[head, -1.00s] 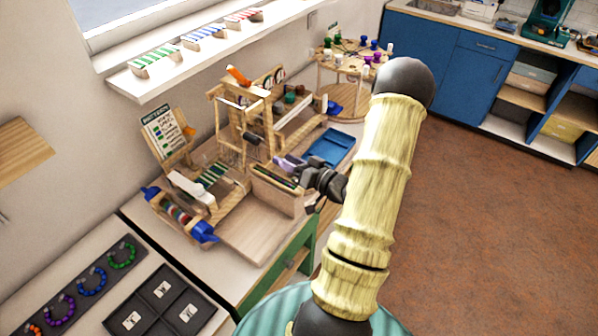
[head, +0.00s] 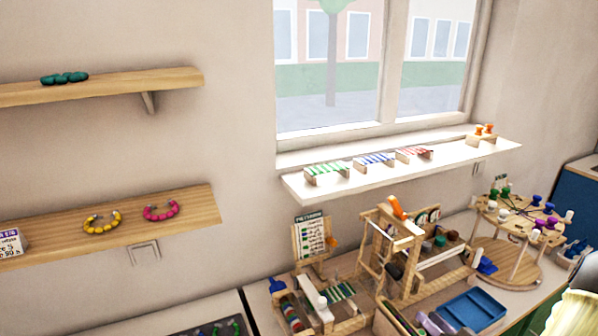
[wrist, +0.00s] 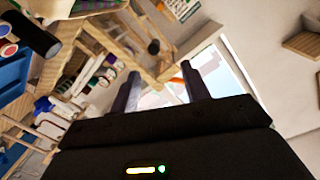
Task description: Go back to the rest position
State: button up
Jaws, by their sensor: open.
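My gripper (wrist: 162,92) shows in the wrist view, with its two dark fingers apart and nothing between them. Beyond the fingers are the window and parts of the wooden bench stand. In the head view the gripper is out of the frame. Only a pale yellow piece of my arm shows at the lower right corner.
A wooden bead stand (head: 395,240), a card board (head: 313,238) and a blue tray (head: 472,309) are on the bench. A round peg stand (head: 515,262) is at the right. The windowsill (head: 345,187) and two wall shelves, upper (head: 120,84) and lower (head: 190,212), jut out.

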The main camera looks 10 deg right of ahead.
jog(key=w+a+n+g+h, duration=0.3)
jog(key=w+a+g+h, duration=0.15)
jog(key=a+g, duration=0.25)
jog(key=s+a+r+g, duration=0.3)
jog(key=s+a+g, duration=0.4)
jog(key=s+a, duration=0.5)
jog(key=shift+s+a+r, duration=0.4)
jog(key=shift+a, duration=0.85)
